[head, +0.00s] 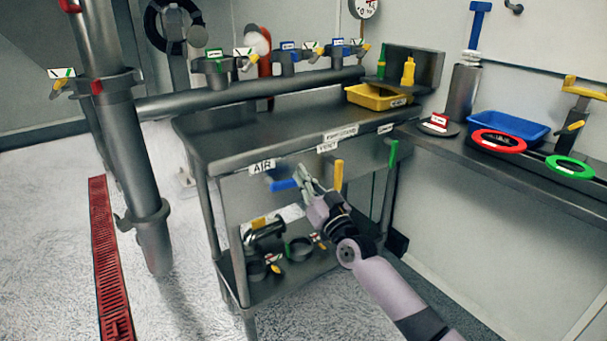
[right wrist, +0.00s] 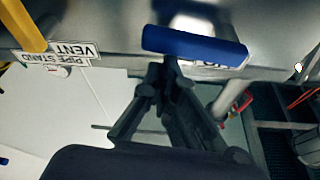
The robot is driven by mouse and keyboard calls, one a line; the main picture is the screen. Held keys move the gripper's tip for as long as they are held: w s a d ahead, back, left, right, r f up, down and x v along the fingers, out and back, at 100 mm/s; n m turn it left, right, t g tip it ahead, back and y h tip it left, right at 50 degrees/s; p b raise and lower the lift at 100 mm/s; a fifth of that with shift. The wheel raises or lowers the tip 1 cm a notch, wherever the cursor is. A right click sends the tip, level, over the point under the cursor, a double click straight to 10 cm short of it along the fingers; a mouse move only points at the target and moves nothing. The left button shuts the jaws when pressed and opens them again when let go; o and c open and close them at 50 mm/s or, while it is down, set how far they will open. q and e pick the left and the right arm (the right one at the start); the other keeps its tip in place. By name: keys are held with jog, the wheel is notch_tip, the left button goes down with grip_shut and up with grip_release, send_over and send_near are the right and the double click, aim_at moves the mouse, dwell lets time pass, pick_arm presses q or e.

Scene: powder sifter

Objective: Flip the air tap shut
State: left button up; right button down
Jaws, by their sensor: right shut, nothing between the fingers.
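The air tap's blue lever (head: 284,184) is at the front of the steel bench, below the AIR label (head: 262,166). It lies roughly level, while the yellow lever (head: 338,175) and green lever (head: 393,153) beside it stand upright. My right gripper (head: 304,178) is shut and empty at the right end of the blue lever. In the right wrist view, the blue lever (right wrist: 195,46) lies across just beyond my fingertips (right wrist: 168,66). I cannot tell whether they touch it. My left gripper is not in view.
The yellow lever (right wrist: 24,26) is close to the right gripper, near the VENT label (right wrist: 75,48). A lower shelf (head: 285,290) holds a metal canister and rings. A yellow tray (head: 376,98) sits on the bench. A large grey pipe (head: 125,130) stands at left.

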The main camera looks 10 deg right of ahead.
pick_arm(q)
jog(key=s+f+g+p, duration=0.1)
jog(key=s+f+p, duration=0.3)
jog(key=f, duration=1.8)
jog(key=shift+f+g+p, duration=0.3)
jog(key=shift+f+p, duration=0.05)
jog(key=shift+p, duration=1.6)
pick_arm(e)
jog(key=s+a+f+m+g+h, duration=0.1)
jog(key=a+f+m+h, duration=0.2)
jog(key=m, duration=1.2)
jog(key=shift+s+a+f+g+h, duration=0.3)
jog(key=shift+f+h, duration=0.9)
jog(key=shift+f, duration=1.45)
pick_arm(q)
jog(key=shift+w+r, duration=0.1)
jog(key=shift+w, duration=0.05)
pick_arm(e)
jog(key=shift+w+f, duration=0.1)
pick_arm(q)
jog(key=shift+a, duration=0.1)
